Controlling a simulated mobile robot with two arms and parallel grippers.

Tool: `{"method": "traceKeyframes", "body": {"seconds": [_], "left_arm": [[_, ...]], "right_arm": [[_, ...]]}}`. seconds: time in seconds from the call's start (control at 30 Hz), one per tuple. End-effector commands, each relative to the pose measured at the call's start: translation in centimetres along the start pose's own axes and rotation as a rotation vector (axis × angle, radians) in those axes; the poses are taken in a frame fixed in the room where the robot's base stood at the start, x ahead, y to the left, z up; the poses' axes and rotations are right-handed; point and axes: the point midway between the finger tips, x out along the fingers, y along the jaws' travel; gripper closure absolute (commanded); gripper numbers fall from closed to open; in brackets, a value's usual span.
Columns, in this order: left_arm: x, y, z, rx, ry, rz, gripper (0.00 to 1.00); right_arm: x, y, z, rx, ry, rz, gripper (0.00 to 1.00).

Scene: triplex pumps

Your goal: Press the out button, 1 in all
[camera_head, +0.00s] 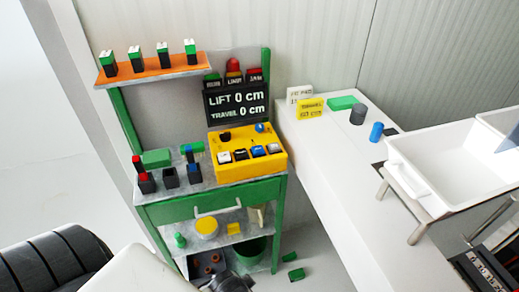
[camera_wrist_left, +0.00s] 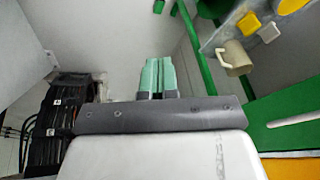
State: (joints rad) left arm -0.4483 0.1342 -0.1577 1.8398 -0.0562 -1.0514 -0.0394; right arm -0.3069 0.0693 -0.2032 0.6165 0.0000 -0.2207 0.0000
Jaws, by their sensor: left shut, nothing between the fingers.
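A yellow control box (camera_head: 248,162) sits on top of a green workbench. On its front row are several small buttons (camera_head: 241,154), white, dark and bluish; their labels are too small to read, so I cannot tell which is the out button. A dark knob and a blue knob sit behind them. A black display (camera_head: 236,102) above the box reads LIFT 0 cm and TRAVEL 0 cm. My left gripper (camera_wrist_left: 158,75) shows in the left wrist view with its teal fingers together and empty, apart from the bench. My right gripper is not in view.
The green workbench (camera_head: 208,205) has an orange shelf (camera_head: 150,69) with several green-and-black items. Small red and blue items stand left of the box. A white counter (camera_head: 330,140) and white basin (camera_head: 440,165) are at the right. A mug (camera_wrist_left: 234,58) shows in the wrist view.

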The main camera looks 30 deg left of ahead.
Motion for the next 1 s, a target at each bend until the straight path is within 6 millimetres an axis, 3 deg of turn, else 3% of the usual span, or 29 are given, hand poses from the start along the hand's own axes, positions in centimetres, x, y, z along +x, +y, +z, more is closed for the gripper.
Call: {"method": "traceKeyframes", "body": {"seconds": [0.1, 0.27, 0.57, 0.8, 0.9, 1.0], "left_arm": [[-3.7, -2.4, -4.4, 0.084, 0.115, -0.085, 1.0], [-8.0, -5.6, -10.4, 0.248, 0.295, -0.251, 1.0], [-15.8, -10.6, -22.3, 0.709, 0.663, -0.704, 1.0], [-22.9, -11.4, -31.6, 1.322, 0.91, -1.243, 1.0], [-24.8, -10.9, -34.4, 1.648, 0.954, -1.479, 1.0], [-25.4, -10.7, -36.2, 1.998, 0.943, -1.682, 1.0]], "right_arm": [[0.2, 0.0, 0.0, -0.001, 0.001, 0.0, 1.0], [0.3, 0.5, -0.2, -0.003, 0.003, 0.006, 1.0], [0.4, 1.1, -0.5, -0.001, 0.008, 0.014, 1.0], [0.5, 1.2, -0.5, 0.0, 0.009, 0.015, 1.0], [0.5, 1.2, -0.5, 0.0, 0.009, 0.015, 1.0], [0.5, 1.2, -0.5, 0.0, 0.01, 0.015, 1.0]]}}
